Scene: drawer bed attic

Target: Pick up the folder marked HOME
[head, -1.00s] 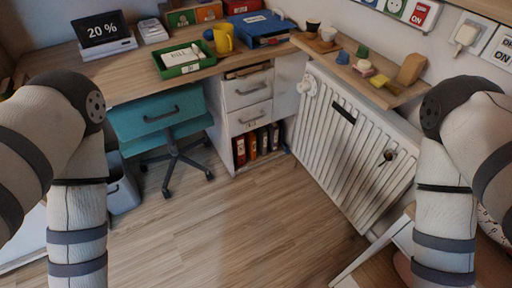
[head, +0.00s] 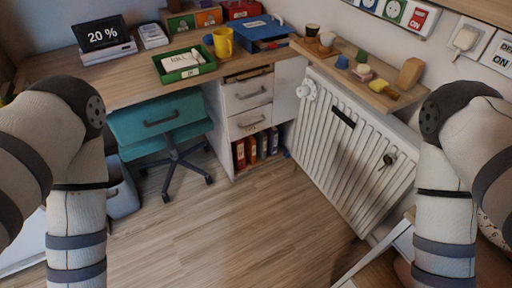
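Several upright folders stand in the open bottom compartment of the white drawer unit (head: 249,105). From left to right I see a red one (head: 240,154), an orange one (head: 251,149), a dark red one (head: 262,144) and a dark blue one (head: 273,140). Their spine labels are too small to read, so I cannot tell which is marked HOME. Both my arms show at the left and right edges, hanging down. Neither gripper is in view.
A teal chair (head: 160,120) stands left of the drawer unit, beside a grey bin (head: 121,190). A white radiator (head: 350,150) lies to the right under a wooden shelf (head: 372,92). The desk (head: 130,82) holds a green tray (head: 184,74). The wooden floor (head: 215,235) ahead is clear.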

